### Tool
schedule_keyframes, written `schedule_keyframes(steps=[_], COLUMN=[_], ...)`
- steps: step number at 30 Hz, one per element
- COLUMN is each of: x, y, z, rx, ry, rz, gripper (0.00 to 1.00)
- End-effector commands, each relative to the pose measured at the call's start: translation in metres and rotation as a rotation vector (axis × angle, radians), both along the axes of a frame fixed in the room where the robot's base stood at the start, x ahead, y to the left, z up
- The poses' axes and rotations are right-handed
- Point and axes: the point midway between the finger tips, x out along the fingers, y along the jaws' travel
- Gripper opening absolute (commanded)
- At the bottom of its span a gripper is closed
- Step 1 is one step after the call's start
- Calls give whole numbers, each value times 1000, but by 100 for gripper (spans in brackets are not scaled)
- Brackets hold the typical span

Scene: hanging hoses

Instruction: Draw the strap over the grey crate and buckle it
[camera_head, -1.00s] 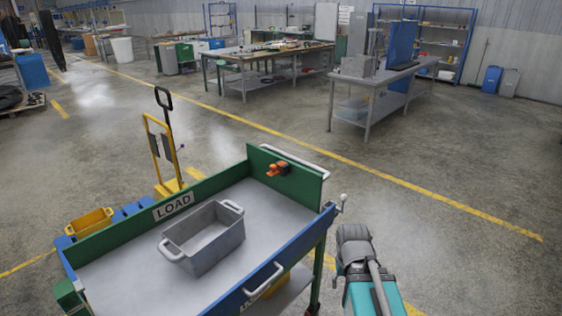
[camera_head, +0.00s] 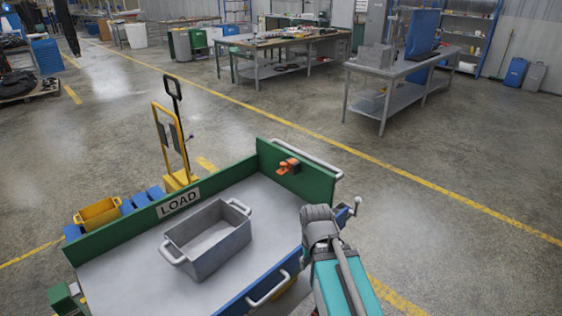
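The grey crate (camera_head: 207,243) is an open, empty box with a handle at each end. It stands upright on the grey deck (camera_head: 125,286) of a cart. An orange fitting (camera_head: 289,166), perhaps the buckle or strap end, sits on the inner face of the green end board (camera_head: 310,180). I see no strap across the crate, and none can be made out elsewhere. My teal and grey arm comes up from the bottom edge, right of the crate, and covers part of the cart's near right corner. My gripper's fingers do not show.
The cart has a green side board (camera_head: 115,233) with a LOAD sign (camera_head: 178,202) and a blue near rail with a white handle (camera_head: 268,289). A yellow hand truck (camera_head: 172,150) and a yellow bin (camera_head: 98,213) stand behind it. The floor to the right is clear.

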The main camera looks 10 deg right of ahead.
Motion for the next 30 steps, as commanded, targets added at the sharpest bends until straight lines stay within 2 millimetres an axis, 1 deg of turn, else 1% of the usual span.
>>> schedule_keyframes(steps=[8,11,12,14,17,20,23,26,27,29,30], x=[0,1,3,7,21,44,77,116,134,160,178], y=[0,0,0,0,0,0,0,0,9,12,12], z=[0,1,1,4,11,22,37,55,63,75,83], rx=[0,0,0,0,0,0,0,0,0,0,0], ry=[0,0,0,0,0,0,0,0,0,0,0], rz=[0,0,-1,-2,-6,-13,-22,-36,-37,-45,-52], gripper=[57,74,76,76,76,76,76,76,76,76,76])
